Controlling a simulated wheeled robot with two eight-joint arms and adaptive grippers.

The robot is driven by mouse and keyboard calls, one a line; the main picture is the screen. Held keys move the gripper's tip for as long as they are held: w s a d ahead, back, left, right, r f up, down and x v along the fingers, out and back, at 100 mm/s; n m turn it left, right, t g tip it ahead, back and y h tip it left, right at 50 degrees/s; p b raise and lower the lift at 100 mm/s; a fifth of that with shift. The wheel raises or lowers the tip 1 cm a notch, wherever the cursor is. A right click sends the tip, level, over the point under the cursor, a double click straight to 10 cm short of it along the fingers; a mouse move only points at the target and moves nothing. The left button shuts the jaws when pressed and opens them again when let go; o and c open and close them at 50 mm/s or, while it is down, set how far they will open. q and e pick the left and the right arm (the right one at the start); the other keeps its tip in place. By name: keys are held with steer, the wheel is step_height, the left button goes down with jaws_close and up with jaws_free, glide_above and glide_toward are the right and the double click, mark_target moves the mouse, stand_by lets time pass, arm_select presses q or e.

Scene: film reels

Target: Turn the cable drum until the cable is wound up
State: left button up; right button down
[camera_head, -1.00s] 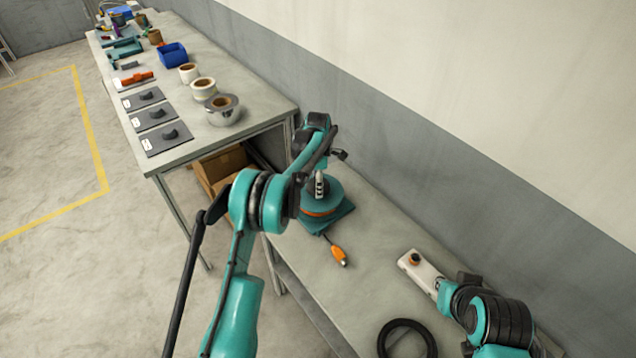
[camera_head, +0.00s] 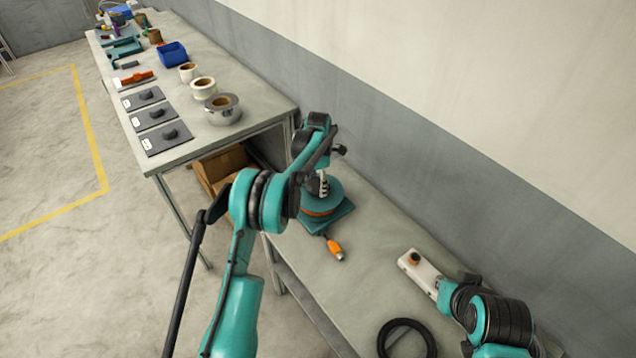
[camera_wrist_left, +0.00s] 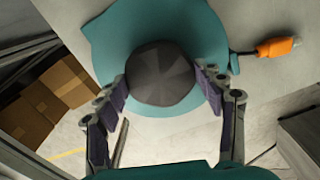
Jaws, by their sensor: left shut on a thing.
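The teal cable drum (camera_head: 333,195) stands on a teal base on the bench, with an orange band of cable showing around it. In the left wrist view, the drum's teal disc (camera_wrist_left: 206,40) has a dark faceted knob (camera_wrist_left: 160,75) in its middle. My left gripper (camera_wrist_left: 162,82) is shut on this knob from above, one finger on each side. A short dark length of cable runs from the drum to an orange plug (camera_head: 335,249) lying on the bench. The plug also shows in the left wrist view (camera_wrist_left: 277,47). My right gripper (camera_head: 446,287) is at the lower right, its fingers unclear.
A white box with an orange button (camera_head: 415,262) lies beside my right arm. A black ring (camera_head: 407,340) lies at the bench's near end. Cardboard boxes stand below.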

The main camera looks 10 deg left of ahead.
arm_select(q)
steer(key=o, duration=1.7)
step_height(320, 180, up, 12)
